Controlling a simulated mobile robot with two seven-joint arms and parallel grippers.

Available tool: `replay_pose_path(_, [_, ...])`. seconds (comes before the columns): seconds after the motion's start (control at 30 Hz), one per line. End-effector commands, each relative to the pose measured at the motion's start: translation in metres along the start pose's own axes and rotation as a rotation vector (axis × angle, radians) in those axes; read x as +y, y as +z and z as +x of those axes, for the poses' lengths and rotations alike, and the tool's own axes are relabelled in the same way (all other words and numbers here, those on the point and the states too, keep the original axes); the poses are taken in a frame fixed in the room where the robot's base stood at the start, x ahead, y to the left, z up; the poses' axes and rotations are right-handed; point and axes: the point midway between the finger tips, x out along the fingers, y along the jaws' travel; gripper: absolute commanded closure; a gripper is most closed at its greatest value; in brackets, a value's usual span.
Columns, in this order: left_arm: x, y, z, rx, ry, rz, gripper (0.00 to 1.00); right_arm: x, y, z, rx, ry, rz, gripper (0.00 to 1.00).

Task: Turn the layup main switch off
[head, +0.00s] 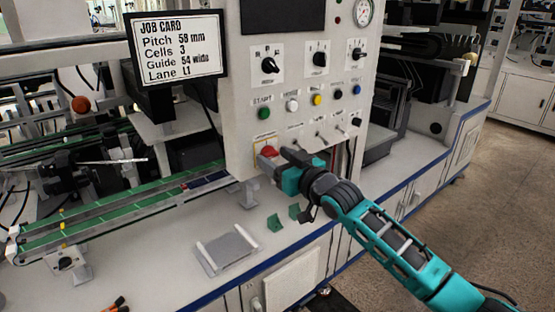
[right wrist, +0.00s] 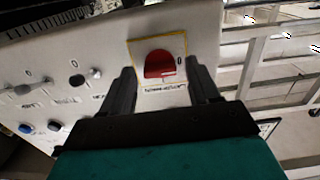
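The main switch is a red knob (head: 268,151) on a yellow-edged plate at the lower left of the white control panel (head: 245,90). In the right wrist view the red knob (right wrist: 160,64) shows on its plate between my fingers, with a "0" mark beside it. My right gripper (head: 282,157) is at the knob, reaching in from the right. Its fingers (right wrist: 163,78) are apart, one on each side of the knob; I cannot tell whether they touch it. My left gripper is not in view.
The panel also carries black selector knobs (head: 270,65), coloured push buttons (head: 264,113) and small toggle switches (head: 318,137) close to my right gripper. A job card screen (head: 177,48) stands left of the panel. A grey plate (head: 229,249) lies on the bench below.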

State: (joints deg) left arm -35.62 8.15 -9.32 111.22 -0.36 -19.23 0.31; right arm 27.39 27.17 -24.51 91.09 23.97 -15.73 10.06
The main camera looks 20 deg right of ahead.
Motion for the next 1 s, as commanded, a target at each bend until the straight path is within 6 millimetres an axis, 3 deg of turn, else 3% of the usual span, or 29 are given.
replay_pose_path(0.3, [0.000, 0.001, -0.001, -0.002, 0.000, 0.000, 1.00, 0.000, 0.000, -0.001, 0.000, 0.000, 0.003, 0.34])
replay_pose_path(0.47, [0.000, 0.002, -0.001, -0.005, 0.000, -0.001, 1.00, 0.000, 0.001, -0.014, -0.001, 0.000, 0.003, 0.34])
replay_pose_path(1.0, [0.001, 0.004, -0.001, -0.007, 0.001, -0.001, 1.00, 0.000, 0.001, -0.109, -0.003, 0.000, 0.001, 0.34])
